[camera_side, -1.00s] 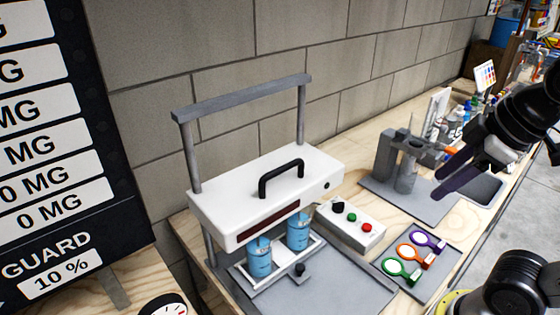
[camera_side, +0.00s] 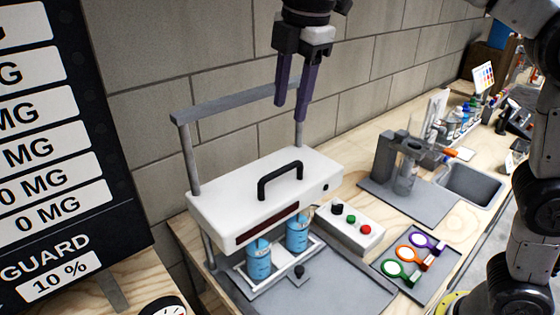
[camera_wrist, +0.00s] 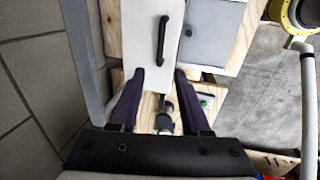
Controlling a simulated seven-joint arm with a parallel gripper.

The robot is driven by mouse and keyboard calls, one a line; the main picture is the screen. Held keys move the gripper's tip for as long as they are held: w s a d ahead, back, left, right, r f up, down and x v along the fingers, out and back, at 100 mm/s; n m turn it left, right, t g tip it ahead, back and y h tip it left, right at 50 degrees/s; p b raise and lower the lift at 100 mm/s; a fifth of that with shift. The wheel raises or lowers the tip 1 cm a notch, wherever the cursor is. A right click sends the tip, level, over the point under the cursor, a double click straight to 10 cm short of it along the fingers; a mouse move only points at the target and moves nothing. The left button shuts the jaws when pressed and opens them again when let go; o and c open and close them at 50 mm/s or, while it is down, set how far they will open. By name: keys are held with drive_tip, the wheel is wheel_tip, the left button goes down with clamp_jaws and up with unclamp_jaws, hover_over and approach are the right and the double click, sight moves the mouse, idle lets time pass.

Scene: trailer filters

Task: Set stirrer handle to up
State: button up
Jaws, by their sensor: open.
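The stirrer is a white box (camera_side: 235,210) on two grey posts, with a black handle (camera_side: 281,178) on its top. The handle also shows in the wrist view (camera_wrist: 162,40), ahead of the fingertips. The white box stands low, well below the grey crossbar (camera_side: 240,99). Two beakers of blue liquid (camera_side: 258,262) stand under its front edge. My gripper (camera_side: 291,110) is open and empty, pointing down. It is above the right end of the box and apart from the handle.
A control box (camera_side: 348,223) with black, green and red knobs sits right of the stirrer. A tray (camera_side: 437,275) with purple, orange and green rings lies at the front right. A grey stand (camera_side: 385,155) is behind. The block wall is close behind the stirrer.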

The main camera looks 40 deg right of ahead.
sight(278, 170)
drive_tip(key=w+f, duration=0.1)
drive_tip(key=f, duration=0.8)
drive_tip(key=w+f, duration=0.1)
drive_tip(key=f, duration=0.3)
drive_tip(key=shift+w+f, duration=0.2)
drive_tip(key=shift+w, duration=0.1)
clamp_jaws()
idle(0.9)
